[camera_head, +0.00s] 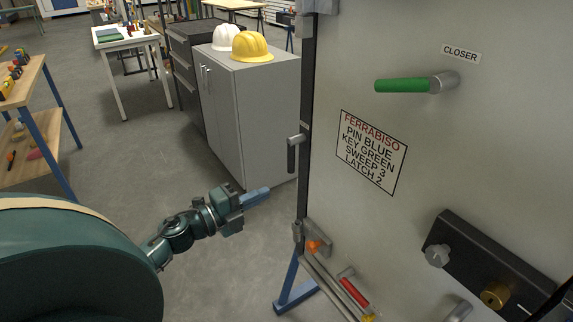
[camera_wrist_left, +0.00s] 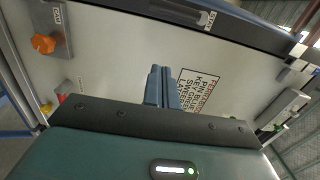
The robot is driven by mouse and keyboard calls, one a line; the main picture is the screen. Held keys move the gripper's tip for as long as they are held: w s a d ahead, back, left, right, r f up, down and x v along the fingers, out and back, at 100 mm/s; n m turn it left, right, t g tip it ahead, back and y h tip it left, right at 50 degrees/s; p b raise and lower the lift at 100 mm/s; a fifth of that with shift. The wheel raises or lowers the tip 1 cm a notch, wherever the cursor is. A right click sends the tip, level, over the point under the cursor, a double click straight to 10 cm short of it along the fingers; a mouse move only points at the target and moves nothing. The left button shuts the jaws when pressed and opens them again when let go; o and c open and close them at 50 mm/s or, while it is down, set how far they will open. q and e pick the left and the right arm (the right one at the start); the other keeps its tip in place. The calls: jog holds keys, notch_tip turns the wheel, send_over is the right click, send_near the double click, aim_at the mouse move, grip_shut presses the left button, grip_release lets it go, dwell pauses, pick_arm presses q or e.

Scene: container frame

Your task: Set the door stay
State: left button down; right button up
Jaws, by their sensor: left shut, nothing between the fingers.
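The upright pale panel (camera_head: 390,220) fills the right of the head view. My left gripper (camera_head: 262,192) is shut and empty, to the left of the panel edge and apart from it. In the left wrist view its blue fingers (camera_wrist_left: 160,72) are together in front of the panel. An orange knob (camera_head: 314,246) sits low at the panel's left side; an orange knob (camera_wrist_left: 43,43) on a grey plate also shows in the wrist view. My right gripper is not in view.
The panel carries a green lever (camera_head: 402,85) under a "CLOSER" label, a printed sign (camera_head: 371,152), a dark lock block (camera_head: 475,255) and a red grip (camera_head: 354,292). A grey cabinet (camera_head: 250,120) with two helmets stands behind. Floor lies clear left of the panel.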

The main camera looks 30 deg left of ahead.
pick_arm(q)
jog(key=shift+r, duration=0.1)
dwell(0.3)
jog(key=w, duration=1.1)
jog(key=shift+w+p, duration=0.3)
jog(key=shift+p, duration=0.05)
jog(key=shift+a+m+b, duration=0.15)
jog(key=shift+m+b, duration=0.15)
jog(key=shift+b, duration=0.1)
